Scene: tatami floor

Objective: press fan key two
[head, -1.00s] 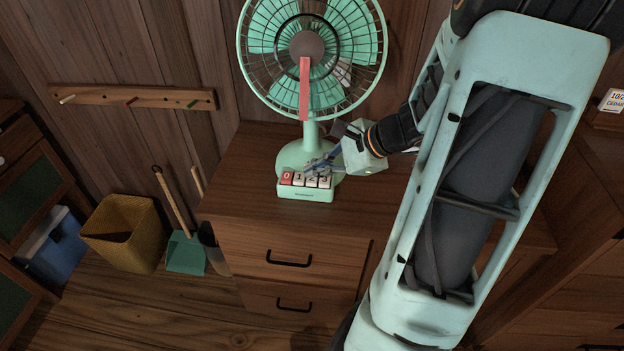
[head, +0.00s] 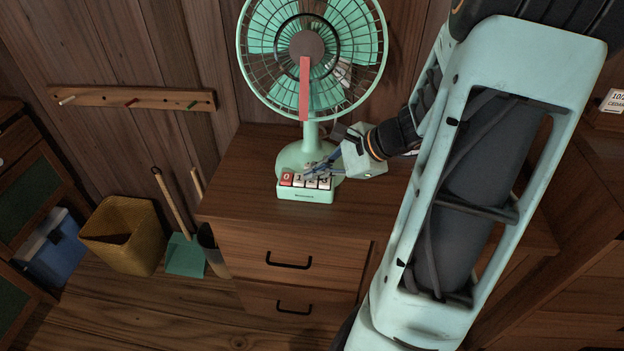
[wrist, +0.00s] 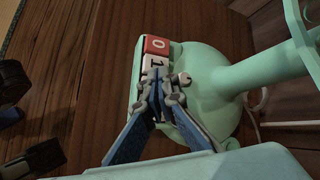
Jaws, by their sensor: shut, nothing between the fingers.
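A mint-green desk fan (head: 312,132) stands on a wooden cabinet, with a row of keys on its base (head: 305,197). Key 0 (head: 287,179) is red; key 1 (head: 299,181), key 2 (head: 311,183) and key 3 (head: 324,183) are white. My gripper (head: 312,168) is shut and empty, its fingertips just above and behind the row. In the wrist view key 0 (wrist: 156,44) and key 1 (wrist: 153,62) show clear, while my blue fingers (wrist: 160,84) cover most of key 2 and key 3. Whether the tips touch a key I cannot tell.
The fan's guard (head: 250,70) and a red streamer (head: 304,90) are above my gripper. The cabinet top (head: 240,180) is clear to the left. A woven basket (head: 122,235), dustpan (head: 185,255) and blue box (head: 55,250) stand on the floor at left.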

